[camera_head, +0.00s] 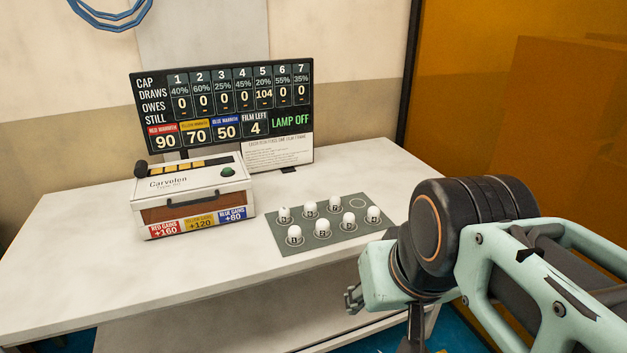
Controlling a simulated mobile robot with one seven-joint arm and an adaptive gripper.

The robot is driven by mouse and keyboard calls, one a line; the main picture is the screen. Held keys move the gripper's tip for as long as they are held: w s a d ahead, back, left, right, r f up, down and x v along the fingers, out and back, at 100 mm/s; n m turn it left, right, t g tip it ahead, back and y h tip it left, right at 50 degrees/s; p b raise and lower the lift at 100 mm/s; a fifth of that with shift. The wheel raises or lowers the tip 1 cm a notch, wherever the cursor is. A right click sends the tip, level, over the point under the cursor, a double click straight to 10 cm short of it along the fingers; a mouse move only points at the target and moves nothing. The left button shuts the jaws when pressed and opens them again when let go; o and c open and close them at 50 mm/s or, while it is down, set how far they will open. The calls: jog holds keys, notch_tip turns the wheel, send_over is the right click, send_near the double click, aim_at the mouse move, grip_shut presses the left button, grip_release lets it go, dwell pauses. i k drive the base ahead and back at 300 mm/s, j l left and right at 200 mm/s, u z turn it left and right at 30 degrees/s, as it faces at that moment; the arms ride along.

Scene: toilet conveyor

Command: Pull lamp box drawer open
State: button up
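The lamp box (190,184) is a white box labelled Carvolon on the left part of the white table. Its brown front drawer (170,213) looks closed, with a dark bar handle (192,200) across it. Yellow keys, a green button and a black knob are on its top. My gripper (388,285) is at the lower right, over the table's front edge, well right of the box and apart from it. Its fingertips are not clearly shown, so I cannot tell whether it is open or shut.
A scoreboard screen (222,95) reading LAMP OFF stands behind the box. A grey plate (340,236) with several numbered white bulbs lies between box and gripper. The table (110,275) is clear in front of the box. An orange panel (470,90) stands at right.

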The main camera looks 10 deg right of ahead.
aim_at(155, 217)
jog(key=i+j, duration=0.15)
jog(key=i, duration=0.2)
jog(key=i+j, duration=0.2)
jog(key=i, duration=0.2)
jog(key=i+j, duration=0.15)
jog(key=i, duration=0.2)
